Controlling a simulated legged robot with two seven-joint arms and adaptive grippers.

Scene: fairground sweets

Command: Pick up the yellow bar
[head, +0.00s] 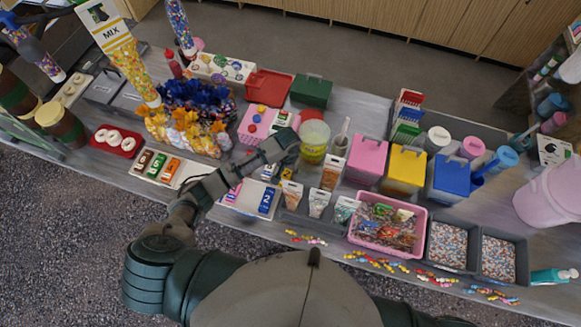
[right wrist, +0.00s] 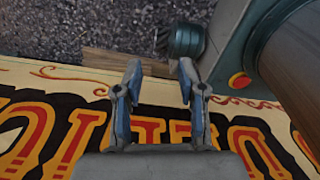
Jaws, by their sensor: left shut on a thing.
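My left gripper (head: 287,150) reaches over the middle of the counter in the head view and is shut on the yellow bar (head: 288,171). Only a small yellow part of the bar shows below the fingers; the rest is hidden by the gripper. Below it lies a white tray (head: 243,205) with a pink bar (head: 234,191) at its left and a blue bar (head: 266,201) at its right. My right gripper (right wrist: 160,70) shows in the right wrist view, with its fingers apart and nothing between them, above a painted sign panel.
A second white tray (head: 177,181) holds brown, green and orange bars. Paper cups (head: 318,203), a yellow-green tub (head: 314,141) and a pink box (head: 366,161) stand right of the left gripper. A pink crate (head: 352,238) of wrapped sweets sits near the front edge. Loose sweets lie along that edge.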

